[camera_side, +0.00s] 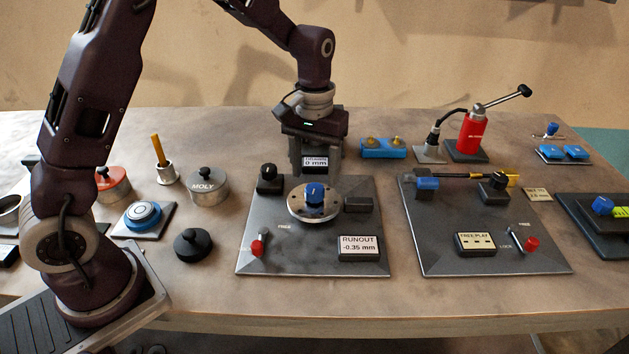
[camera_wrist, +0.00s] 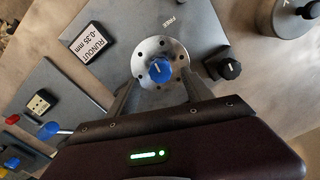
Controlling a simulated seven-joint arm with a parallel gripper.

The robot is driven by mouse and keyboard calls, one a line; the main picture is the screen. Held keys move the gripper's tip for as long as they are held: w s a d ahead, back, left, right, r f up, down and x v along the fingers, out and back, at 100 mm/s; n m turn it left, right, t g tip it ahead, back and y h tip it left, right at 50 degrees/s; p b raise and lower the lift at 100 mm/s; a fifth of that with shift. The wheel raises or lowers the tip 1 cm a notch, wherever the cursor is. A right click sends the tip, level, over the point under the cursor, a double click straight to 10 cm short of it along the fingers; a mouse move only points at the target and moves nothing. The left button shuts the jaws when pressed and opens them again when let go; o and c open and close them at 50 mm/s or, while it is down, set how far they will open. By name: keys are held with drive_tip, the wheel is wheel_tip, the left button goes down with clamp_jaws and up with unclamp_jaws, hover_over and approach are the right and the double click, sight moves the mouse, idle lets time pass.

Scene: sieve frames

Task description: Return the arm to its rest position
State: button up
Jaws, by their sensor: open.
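My gripper (camera_side: 315,165) is above the back part of the runout plate (camera_side: 290,258), pointing down, with its fingers apart and nothing seen between them. In the wrist view my gripper's two fingers (camera_wrist: 160,98) show on either side below the round metal disc (camera_wrist: 142,58). The disc carries a blue knob (camera_side: 315,194), which also shows in the wrist view (camera_wrist: 160,69). The side view shows the knob in front of my gripper. Whether the fingers touch anything behind the disc is hard to tell.
Close around my gripper are a black knob (camera_side: 268,178) and a small dark block (camera_side: 358,204). A MOLY tin (camera_side: 207,187) stands left. The front table edge is clear.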

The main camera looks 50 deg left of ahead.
drive_tip(key=shift+r, duration=1.7)
drive_tip(key=s+r+m+t, duration=0.2)
drive_tip(key=s+r+t, duration=0.1)
drive_tip(key=s+r, duration=1)
drive_tip(key=s+d+f+m+t, duration=0.1)
drive_tip(key=s+f+m+t, duration=0.1)
drive_tip(key=s, duration=1.1)
drive_tip(key=shift+f+t, duration=0.15)
drive_tip(key=shift+t, duration=0.15)
